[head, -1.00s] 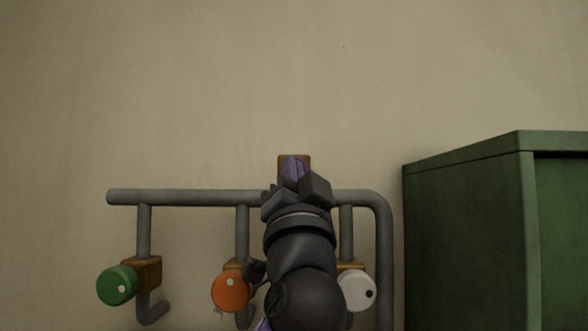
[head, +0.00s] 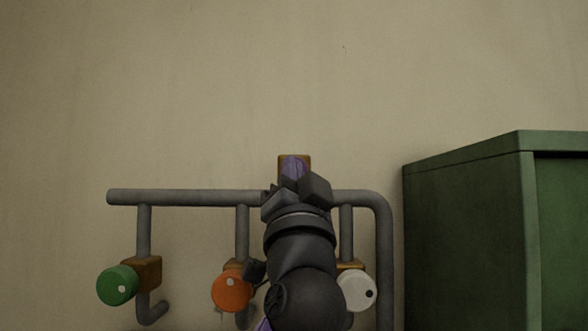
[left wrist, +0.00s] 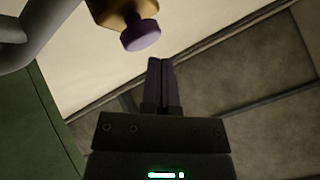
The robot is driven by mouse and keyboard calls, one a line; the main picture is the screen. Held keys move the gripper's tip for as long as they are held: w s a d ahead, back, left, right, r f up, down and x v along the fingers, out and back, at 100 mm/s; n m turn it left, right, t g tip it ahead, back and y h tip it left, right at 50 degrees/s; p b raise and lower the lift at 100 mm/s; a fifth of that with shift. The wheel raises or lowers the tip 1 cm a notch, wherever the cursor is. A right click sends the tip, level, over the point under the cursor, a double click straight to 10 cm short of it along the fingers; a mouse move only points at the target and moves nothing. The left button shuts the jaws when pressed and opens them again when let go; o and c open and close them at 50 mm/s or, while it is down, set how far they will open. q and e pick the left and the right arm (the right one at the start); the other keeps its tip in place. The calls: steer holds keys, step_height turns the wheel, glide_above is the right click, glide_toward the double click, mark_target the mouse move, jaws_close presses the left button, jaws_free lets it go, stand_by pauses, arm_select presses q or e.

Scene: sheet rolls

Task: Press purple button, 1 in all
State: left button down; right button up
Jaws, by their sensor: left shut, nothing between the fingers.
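The purple button (left wrist: 141,33) is a short round knob on a brown mount (left wrist: 128,8), at the top of the left wrist view. In the head view the mount (head: 303,158) stands above the grey pipe. A purple patch shows in front of it, and I cannot tell how much is button and how much is fingers. My left gripper (head: 293,178) reaches up in front of the mount, covering part of it. In the left wrist view its dark fingers (left wrist: 160,66) are shut and empty, below and right of the button, with a visible gap between them.
A grey pipe frame (head: 165,196) runs along the beige wall. It bears a green knob (head: 116,287), an orange knob (head: 230,292) and a white knob (head: 355,291), partly behind my arm. A green cabinet (head: 465,235) stands at right. The wall above is clear.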

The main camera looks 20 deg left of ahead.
arm_select(q)
steer(key=shift+w+a, duration=0.1)
steer(key=shift+w, duration=0.3)
steer(key=shift+w+a, duration=0.15)
steer(key=shift+w, duration=0.35)
stand_by(0.8)
steer(key=shift+s, duration=0.1)
steer(key=shift+s+d+b, duration=0.25)
steer(key=shift+s+b, duration=0.05)
steer(key=shift+s, duration=0.45)
steer(key=s, duration=0.2)
steer(key=s+d+b, duration=0.1)
steer(key=s, duration=0.2)
steer(key=shift+d, duration=0.2)
